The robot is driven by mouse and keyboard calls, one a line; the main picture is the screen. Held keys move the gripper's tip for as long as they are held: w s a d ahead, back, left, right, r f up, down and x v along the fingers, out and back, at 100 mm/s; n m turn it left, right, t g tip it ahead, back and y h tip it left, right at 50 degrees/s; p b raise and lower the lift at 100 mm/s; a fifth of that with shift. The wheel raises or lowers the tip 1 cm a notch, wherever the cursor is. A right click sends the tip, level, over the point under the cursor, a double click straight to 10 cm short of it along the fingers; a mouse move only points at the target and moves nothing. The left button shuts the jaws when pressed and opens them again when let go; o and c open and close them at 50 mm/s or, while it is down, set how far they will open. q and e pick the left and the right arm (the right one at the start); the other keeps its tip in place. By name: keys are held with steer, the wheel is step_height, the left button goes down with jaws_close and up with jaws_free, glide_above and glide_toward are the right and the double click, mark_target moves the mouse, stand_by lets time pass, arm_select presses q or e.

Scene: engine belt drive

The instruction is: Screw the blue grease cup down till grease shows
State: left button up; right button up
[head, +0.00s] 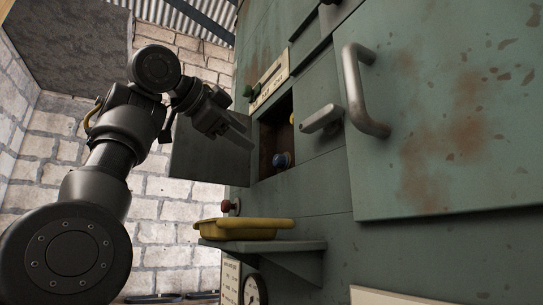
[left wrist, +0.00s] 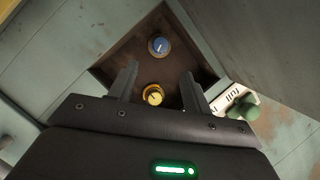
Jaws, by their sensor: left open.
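The blue grease cup (head: 282,160) sits low inside an open recess in the green machine cabinet. It also shows in the left wrist view (left wrist: 158,46), toward the far end of the recess, beyond my fingertips. A yellow cup (left wrist: 153,95) is in the same recess, nearer and seen between my fingers. My left gripper (head: 240,125) is at the mouth of the recess, open. In the left wrist view its two fingers (left wrist: 160,82) stand apart, and I see no contact with either cup. My right gripper is not in view.
The recess door (head: 200,152) hangs open at the left. A green knob (left wrist: 243,108) sits beside a marked plate. A grey lever (head: 320,118) and a big handle (head: 358,92) stick out at the right. A yellow tray (head: 242,227) rests on a shelf below, near a red knob (head: 226,205).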

mark_target(276, 159)
arm_select(q)
steer(key=p+x, duration=0.2)
steer(key=x, duration=0.1)
steer(key=p+x, duration=0.2)
steer(key=x, duration=0.1)
steer(key=p+x, duration=0.2)
steer(key=x, duration=0.1)
steer(key=shift+w+d+r, duration=0.15)
steer(key=shift+w+r, duration=0.05)
steer(key=shift+w, duration=0.1)
steer(key=shift+w+d+f+p, duration=0.25)
steer(key=shift+w+f+p, duration=0.05)
steer(key=shift+w+p, duration=0.1)
steer(key=shift+c, duration=0.4)
